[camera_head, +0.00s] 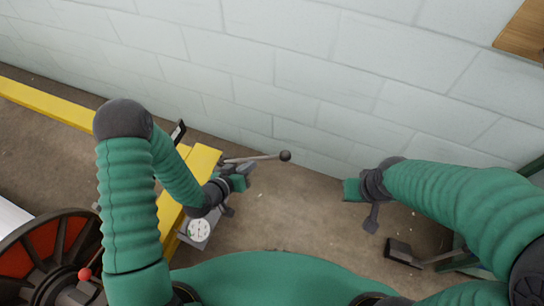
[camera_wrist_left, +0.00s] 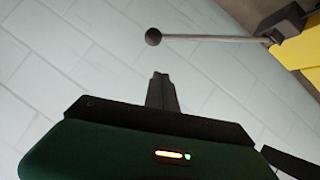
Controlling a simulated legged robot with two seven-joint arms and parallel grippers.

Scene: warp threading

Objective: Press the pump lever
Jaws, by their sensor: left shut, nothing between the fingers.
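The pump lever (camera_head: 258,158) is a thin grey rod with a dark ball knob (camera_head: 285,156) at its right end, standing out roughly level from the pump by the yellow beam. In the left wrist view the lever (camera_wrist_left: 215,39) runs across the top, with its ball (camera_wrist_left: 152,37) near the middle. My left gripper (camera_head: 246,169) is beside the rod, slightly below it in the head view. Its fingers (camera_wrist_left: 160,76) are shut and empty, with a visible gap to the ball in the wrist view. My right gripper (camera_head: 352,190) is right of the lever, away from it; its fingers are unclear.
A round white gauge (camera_head: 198,230) sits on the pump body. A yellow beam (camera_head: 45,101) runs along the pale block wall (camera_head: 300,75). A red and black wheel (camera_head: 35,255) is at lower left. A dark pedal (camera_head: 402,252) stands at lower right. Bare floor lies between the grippers.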

